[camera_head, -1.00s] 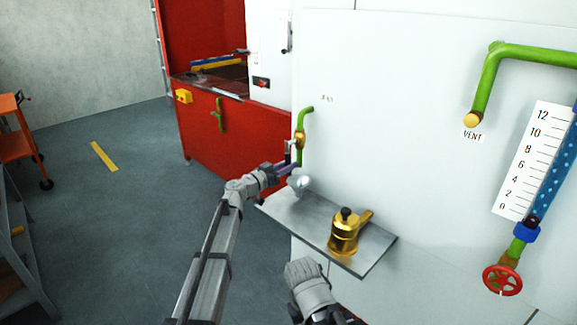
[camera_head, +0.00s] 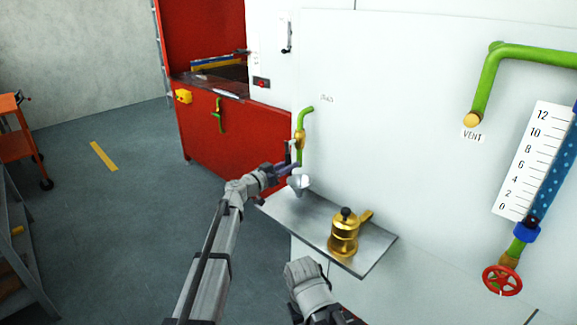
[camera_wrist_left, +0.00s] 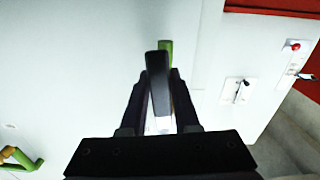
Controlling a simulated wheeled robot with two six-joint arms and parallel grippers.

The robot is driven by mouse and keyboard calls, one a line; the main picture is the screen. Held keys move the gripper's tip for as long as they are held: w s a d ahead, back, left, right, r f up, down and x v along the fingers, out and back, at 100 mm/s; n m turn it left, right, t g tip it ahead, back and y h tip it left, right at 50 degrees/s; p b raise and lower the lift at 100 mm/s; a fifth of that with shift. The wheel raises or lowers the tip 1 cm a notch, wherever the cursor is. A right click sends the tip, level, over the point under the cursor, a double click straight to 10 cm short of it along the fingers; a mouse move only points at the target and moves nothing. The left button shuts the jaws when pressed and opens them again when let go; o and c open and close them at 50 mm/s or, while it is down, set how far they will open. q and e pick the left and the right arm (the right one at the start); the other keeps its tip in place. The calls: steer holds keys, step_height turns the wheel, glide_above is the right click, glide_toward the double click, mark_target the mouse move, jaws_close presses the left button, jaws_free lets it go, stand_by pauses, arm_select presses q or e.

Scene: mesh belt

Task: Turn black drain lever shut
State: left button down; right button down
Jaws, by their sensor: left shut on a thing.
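The black drain lever (camera_wrist_left: 158,72) stands between the two fingers of my left gripper (camera_wrist_left: 159,95) in the left wrist view. The fingers are shut on it. In the head view my left gripper (camera_head: 283,168) is at the drain valve (camera_head: 300,139), a brass body on a green pipe (camera_head: 305,112) on the white wall. The gripper hides most of the lever there. A bit of green pipe shows behind the lever in the wrist view. No fingers of my right gripper show.
A metal shelf (camera_head: 318,235) below the valve holds a brass pot (camera_head: 344,235) with a black knob. A pale cup-like thing (camera_head: 299,182) is just under my left gripper. A red handwheel (camera_head: 502,280) and gauge scale (camera_head: 535,160) are at right. Floor at left is mostly clear.

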arm_select(q)
steer(key=s+d+r+n+p, duration=0.4)
steer(key=r+n+p, duration=0.3)
steer(key=n, duration=0.9)
steer(key=shift+s+d+r, duration=0.15)
steer(key=shift+s+d, duration=0.25)
steer(key=shift+n, duration=0.3)
steer(key=c, duration=0.6)
jaws_free()
steer(key=shift+c, duration=0.2)
steer(key=shift+s+a, duration=0.1)
